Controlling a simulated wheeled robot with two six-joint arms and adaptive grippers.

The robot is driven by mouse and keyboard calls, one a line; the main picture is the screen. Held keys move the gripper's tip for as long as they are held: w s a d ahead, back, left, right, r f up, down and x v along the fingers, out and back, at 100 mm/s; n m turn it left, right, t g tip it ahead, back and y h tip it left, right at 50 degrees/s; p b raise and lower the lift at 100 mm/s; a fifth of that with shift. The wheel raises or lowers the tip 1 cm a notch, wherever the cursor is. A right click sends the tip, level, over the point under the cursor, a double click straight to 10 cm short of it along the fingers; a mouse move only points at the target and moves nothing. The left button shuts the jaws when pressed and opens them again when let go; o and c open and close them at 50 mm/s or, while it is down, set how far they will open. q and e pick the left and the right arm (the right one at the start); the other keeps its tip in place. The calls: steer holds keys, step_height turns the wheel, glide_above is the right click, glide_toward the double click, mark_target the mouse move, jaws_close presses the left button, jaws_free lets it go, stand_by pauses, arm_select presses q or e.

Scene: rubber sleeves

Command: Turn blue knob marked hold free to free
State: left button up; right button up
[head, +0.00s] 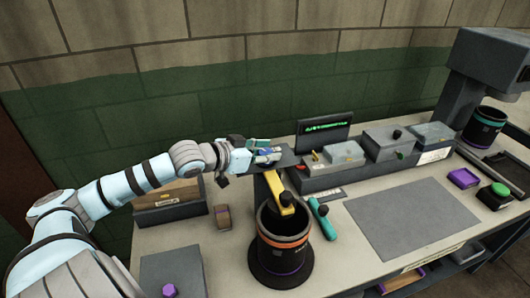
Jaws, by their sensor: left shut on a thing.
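My left gripper (270,153) reaches in from the left, over the dark flat plate (287,162) behind the black cup. It is shut on the blue knob (265,151), of which only a small blue part shows between the fingers. The hold and free marks cannot be read, and the knob's turn angle cannot be told. My right gripper is not in view.
A black cup (262,250) with a yellow bar (276,190) above it stands in front. A teal-handled tool (322,218) lies beside it. A small screen (323,131) and grey boxes (388,141) stand behind. The grey mat (410,219) is bare.

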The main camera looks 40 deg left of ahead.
arm_select(q)
steer(key=shift+f+m+h+b, duration=0.25)
steer(key=shift+m+h+b, duration=0.05)
steer(key=shift+b, duration=0.45)
steer(key=m+g+h+b, duration=0.1)
steer(key=m+h+b, duration=0.1)
steer(key=b, duration=0.2)
steer(key=shift+h, duration=0.3)
steer(key=shift+r+m+g+h+b, duration=0.1)
steer(key=shift+m+g+h+b, duration=0.3)
steer(key=shift+m+h+b, duration=0.15)
steer(key=shift+r+m+g+h, duration=0.2)
steer(key=shift+m+g+h, duration=0.4)
steer(key=shift+m+h, duration=0.3)
steer(key=m+g+h+p, duration=0.1)
steer(key=m+g+h, duration=0.1)
steer(key=shift+m, duration=0.35)
steer(key=shift+m+g+h+b, duration=0.3)
steer(key=shift+m+g+h, duration=0.15)
steer(key=shift+m+g, duration=0.4)
steer(key=shift+f+m+g+h+b, duration=0.15)
steer(key=shift+m+g+h+b, duration=0.45)
steer(key=shift+m+g+b, duration=0.5)
steer(key=shift+g, duration=0.45)
